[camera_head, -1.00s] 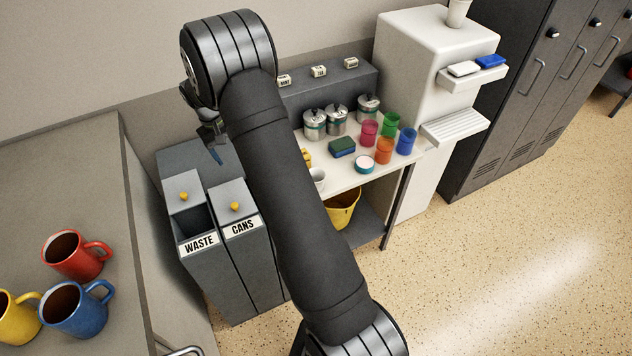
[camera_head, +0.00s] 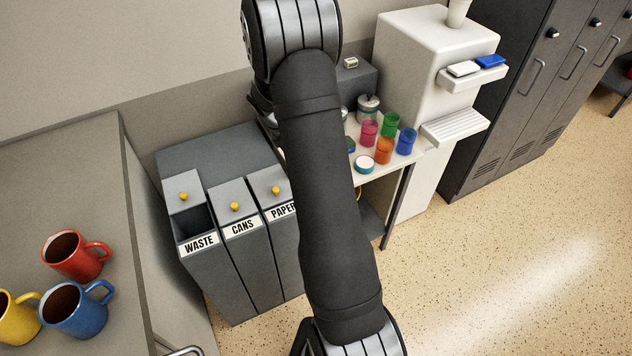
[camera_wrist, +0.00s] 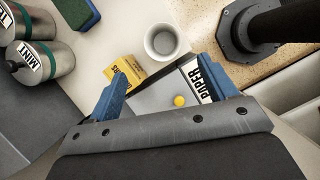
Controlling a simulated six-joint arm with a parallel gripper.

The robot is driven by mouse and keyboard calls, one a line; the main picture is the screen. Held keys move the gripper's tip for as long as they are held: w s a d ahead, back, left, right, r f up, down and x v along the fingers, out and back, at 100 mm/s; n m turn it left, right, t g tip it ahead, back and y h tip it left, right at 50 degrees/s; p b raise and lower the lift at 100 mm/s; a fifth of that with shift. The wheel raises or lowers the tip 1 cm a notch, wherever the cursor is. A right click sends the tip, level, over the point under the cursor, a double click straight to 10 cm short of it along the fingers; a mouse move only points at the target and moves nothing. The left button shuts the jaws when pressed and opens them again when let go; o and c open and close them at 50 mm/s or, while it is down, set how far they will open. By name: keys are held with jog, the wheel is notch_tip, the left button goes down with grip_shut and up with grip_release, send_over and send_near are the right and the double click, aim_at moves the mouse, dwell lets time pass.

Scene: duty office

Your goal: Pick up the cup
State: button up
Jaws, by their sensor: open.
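A small white cup (camera_wrist: 162,41) stands upright on the pale counter in the wrist view, its open top facing my camera. In the head view it is hidden behind my arm. My gripper (camera_wrist: 162,72) shows its two blue fingers spread apart with nothing held between them. The cup appears beyond the fingertips, roughly centred between them, and apart from them. In the head view the fingers are hidden behind my arm.
A yellow box (camera_wrist: 126,74) lies close to the cup's left. Metal canisters (camera_wrist: 45,65) and a green-blue sponge (camera_wrist: 75,12) are further left. The PAPER bin (camera_wrist: 200,80) is near the right finger. Coloured tumblers (camera_head: 384,150) stand on the counter. Mugs (camera_head: 75,255) stand on the left desk.

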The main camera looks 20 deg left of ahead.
jog(key=x, duration=0.7)
jog(key=shift+f, duration=0.2)
jog(key=shift+x, duration=2.7)
jog(key=shift+s, duration=0.2)
jog(key=c, duration=1)
